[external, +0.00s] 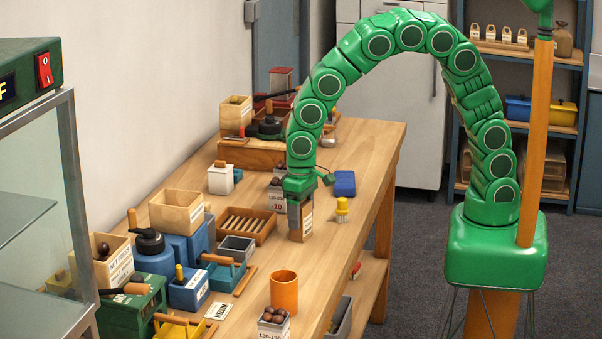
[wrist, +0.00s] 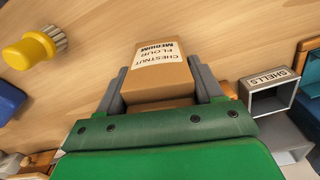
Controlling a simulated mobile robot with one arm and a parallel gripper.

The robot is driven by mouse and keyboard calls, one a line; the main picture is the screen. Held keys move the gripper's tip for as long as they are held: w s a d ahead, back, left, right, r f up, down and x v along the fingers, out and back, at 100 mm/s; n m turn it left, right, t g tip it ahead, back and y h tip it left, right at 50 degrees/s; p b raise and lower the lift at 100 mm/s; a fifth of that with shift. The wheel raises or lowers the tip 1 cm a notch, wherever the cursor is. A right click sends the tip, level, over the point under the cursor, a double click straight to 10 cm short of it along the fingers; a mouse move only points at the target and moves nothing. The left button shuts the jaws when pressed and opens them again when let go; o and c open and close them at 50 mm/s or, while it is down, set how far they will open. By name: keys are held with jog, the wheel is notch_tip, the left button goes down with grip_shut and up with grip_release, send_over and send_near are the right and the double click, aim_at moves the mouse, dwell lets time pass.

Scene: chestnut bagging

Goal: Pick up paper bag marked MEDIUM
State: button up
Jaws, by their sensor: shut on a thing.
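The brown paper bag (wrist: 158,84) has a white label reading CHESTNUT FLOUR MEDIUM, seen upside down in the wrist view. My gripper (wrist: 162,88) is shut on it, with one grey finger against each side. In the external view my gripper (external: 303,222) points down over the wooden table (external: 352,170), and the bag (external: 307,222) shows between the fingers, partly hidden by them. I cannot tell whether the bag's bottom touches the table.
A yellow brush (external: 342,209) and a blue block (external: 345,183) lie to the right of my gripper. A wooden slotted tray (external: 268,225) and a grey SHELLS box (wrist: 268,92) are to its left. An orange cup (external: 284,290) stands nearer the camera.

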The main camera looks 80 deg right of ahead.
jog(key=shift+r, duration=0.1)
jog(key=shift+r, duration=0.3)
notch_tip(320, 180, up, 2)
jog(key=shift+r, duration=0.1)
jog(key=s+d+r, duration=0.2)
jog(key=s+r, duration=0.3)
jog(key=s, duration=0.1)
jog(key=s+d+r, duration=0.3)
jog(key=s+r, duration=0.2)
jog(key=s, duration=0.1)
jog(key=shift+s+d, duration=0.25)
jog(key=shift+s, duration=0.15)
